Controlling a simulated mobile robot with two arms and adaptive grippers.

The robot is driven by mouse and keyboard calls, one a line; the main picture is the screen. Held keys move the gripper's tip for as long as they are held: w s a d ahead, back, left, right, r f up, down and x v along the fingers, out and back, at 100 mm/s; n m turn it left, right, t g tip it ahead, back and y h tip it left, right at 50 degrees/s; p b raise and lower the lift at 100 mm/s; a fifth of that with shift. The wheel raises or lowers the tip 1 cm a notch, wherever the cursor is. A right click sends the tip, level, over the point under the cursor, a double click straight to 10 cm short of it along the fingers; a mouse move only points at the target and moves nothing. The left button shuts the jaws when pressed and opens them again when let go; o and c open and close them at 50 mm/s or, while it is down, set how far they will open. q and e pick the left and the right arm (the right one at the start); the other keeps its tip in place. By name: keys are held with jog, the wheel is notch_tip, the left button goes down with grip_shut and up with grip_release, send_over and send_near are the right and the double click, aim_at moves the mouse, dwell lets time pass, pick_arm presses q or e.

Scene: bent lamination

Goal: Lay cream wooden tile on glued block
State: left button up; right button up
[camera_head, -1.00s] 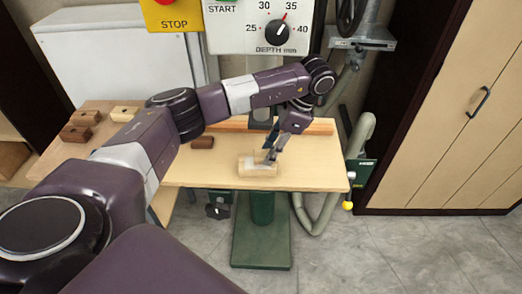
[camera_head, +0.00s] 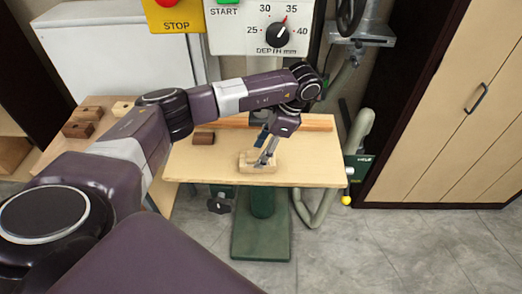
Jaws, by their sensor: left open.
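A pale wooden block (camera_head: 266,169) lies near the front middle of the workbench (camera_head: 312,170). A small cream piece seems to rest against its top, partly behind the fingers; I cannot clearly separate the cream tile from the block, and glue cannot be made out. My left gripper (camera_head: 265,159) reaches down from the upper right, with its open fingertips at the block's top. Whether the fingers touch the piece cannot be told. My right gripper is not in view.
A dark brown block (camera_head: 203,138) lies left on the bench, and a long wooden fence (camera_head: 315,123) runs along its back. A side table at left holds several small blocks (camera_head: 78,129). The bench's right part is clear. A green machine base (camera_head: 262,240) stands below.

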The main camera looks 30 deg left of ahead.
pick_arm(q)
jog(key=shift+r, duration=0.25)
jog(key=shift+b+v, duration=1.05)
jog(key=shift+v, duration=0.1)
jog(key=w+d+b, duration=0.1)
jog(key=w+d, duration=0.1)
jog(key=d, duration=0.1)
jog(key=w+d+b, duration=0.2)
jog(key=d, duration=0.1)
jog(key=w+d+b, duration=0.2)
jog(key=shift+w+d+r, duration=0.1)
jog(key=shift+w+d, duration=0.05)
jog(key=shift+d, duration=0.25)
jog(key=shift+w+d+r+b, duration=0.15)
jog(key=shift+w+d+b, duration=0.15)
jog(key=shift+w+d, duration=0.3)
jog(key=shift+s, duration=0.15)
